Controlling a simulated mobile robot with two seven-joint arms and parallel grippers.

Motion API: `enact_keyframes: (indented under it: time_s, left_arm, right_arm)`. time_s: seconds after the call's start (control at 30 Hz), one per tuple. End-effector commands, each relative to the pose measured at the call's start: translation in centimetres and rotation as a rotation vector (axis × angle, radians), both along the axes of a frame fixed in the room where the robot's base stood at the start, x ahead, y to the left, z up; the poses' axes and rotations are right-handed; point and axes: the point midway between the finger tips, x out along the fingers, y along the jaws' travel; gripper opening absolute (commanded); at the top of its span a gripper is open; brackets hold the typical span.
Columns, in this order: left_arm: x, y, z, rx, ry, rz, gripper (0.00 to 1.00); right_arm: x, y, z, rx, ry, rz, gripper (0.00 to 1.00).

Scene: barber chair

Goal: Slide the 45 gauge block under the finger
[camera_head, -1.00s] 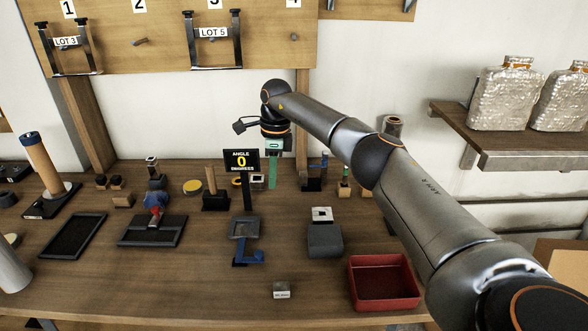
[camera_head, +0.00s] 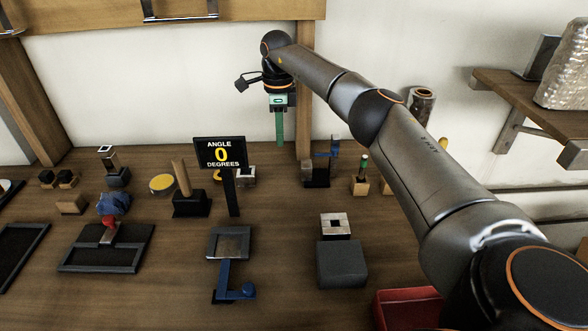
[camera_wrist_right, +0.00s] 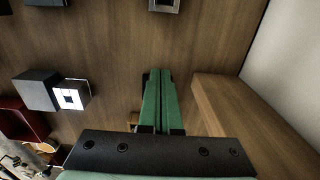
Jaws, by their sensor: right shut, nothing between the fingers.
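The angle gauge has a black sign (camera_head: 220,153) reading "ANGLE 0 DEGREES" on a post. In front of it are a grey square plate (camera_head: 229,243) and a blue lever (camera_head: 235,292), which may be the finger. I cannot make out a block marked 45 in the present views. My right gripper (camera_head: 279,143) has long green fingers pointing down. It is behind and right of the sign, near the wall, apart from the gauge. In the wrist view its fingers (camera_wrist_right: 158,76) are together with nothing between them. My left gripper is not in view.
A dark grey block (camera_head: 341,265) and a silver square-holed piece (camera_head: 335,225) stand right of the gauge. A red bin (camera_head: 408,309) is at the front right. A black tray (camera_head: 105,248) and a wooden peg on a stand (camera_head: 188,204) are on the left.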

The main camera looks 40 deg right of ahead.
Motion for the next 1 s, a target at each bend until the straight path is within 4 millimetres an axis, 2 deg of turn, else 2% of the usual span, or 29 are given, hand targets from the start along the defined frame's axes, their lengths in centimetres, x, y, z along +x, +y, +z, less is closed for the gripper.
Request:
enact_keyframes:
  time_s: [0.27, 0.67, 0.8, 1.0]
  left_arm:
    - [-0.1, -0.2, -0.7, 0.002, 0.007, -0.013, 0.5]
    - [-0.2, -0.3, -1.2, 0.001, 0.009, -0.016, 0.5]
    - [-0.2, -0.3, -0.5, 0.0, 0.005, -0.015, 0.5]
    - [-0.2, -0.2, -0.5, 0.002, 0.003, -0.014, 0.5]
  right_arm:
    - [0.0, 0.0, -2.7, 0.001, 0.002, 0.001, 0.0]
    - [-0.1, 0.1, -11.1, 0.001, 0.003, 0.001, 0.0]
    - [-1.4, -1.6, -10.5, -0.001, -0.001, 0.0, 0.0]
    - [-2.4, -2.8, -10.6, 0.001, -0.001, 0.001, 0.0]
